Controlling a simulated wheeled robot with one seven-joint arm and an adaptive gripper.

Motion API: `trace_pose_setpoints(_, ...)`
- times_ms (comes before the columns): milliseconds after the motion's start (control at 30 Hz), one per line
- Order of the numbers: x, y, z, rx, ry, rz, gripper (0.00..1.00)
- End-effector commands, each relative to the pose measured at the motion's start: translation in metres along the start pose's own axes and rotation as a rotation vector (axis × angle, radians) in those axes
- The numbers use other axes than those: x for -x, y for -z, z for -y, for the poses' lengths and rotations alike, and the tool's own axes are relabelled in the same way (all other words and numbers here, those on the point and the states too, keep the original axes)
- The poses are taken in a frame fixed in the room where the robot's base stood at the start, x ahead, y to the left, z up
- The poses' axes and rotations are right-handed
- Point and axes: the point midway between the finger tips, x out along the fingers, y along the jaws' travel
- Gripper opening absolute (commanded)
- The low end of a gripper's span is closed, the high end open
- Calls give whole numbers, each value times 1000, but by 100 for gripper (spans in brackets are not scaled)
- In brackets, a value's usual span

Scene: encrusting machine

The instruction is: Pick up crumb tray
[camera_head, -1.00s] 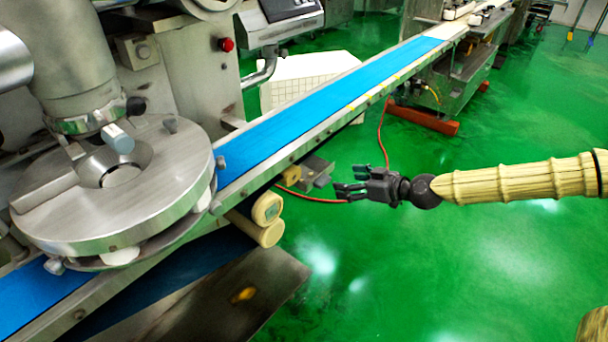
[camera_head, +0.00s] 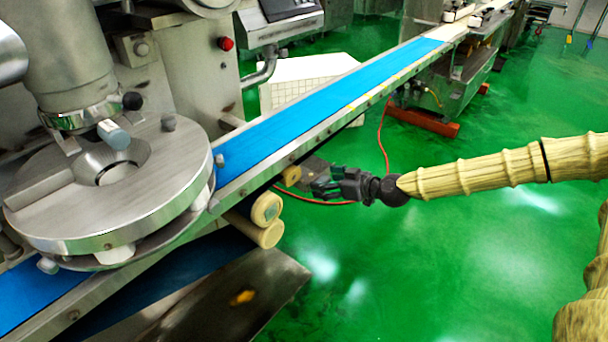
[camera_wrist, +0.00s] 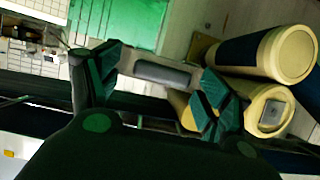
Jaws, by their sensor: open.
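A small grey metal piece, likely the crumb tray (camera_head: 314,167), sits under the near edge of the blue conveyor, partly hidden by my gripper (camera_head: 322,187). In the wrist view, the crumb tray (camera_wrist: 158,72) shows as a pale metal bar with a dark grey rounded part. It spans the gap between the fingers of my gripper (camera_wrist: 155,88). My gripper is open with dark green pads on either side of it. Nothing is held. I cannot tell whether the fingers touch the metal.
The inclined blue conveyor (camera_head: 290,122) runs just above my gripper. Cream rollers (camera_head: 266,210) lie to its left, also large in the wrist view (camera_wrist: 285,55). A dark metal sheet (camera_head: 200,312) with an orange spot is lower left. Green floor is free to the right.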

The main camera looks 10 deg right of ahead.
Motion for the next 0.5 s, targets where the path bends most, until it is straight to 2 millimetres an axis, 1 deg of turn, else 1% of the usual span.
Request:
trace_pose_setpoints(100,-5,0,0,0,1,0,79)
trace_pose_setpoints(267,-5,1,1,0,1,0,79)
trace_pose_setpoints(367,-5,1,1,0,1,0,62)
trace_pose_setpoints(500,-5,0,0,-1,0,0,37)
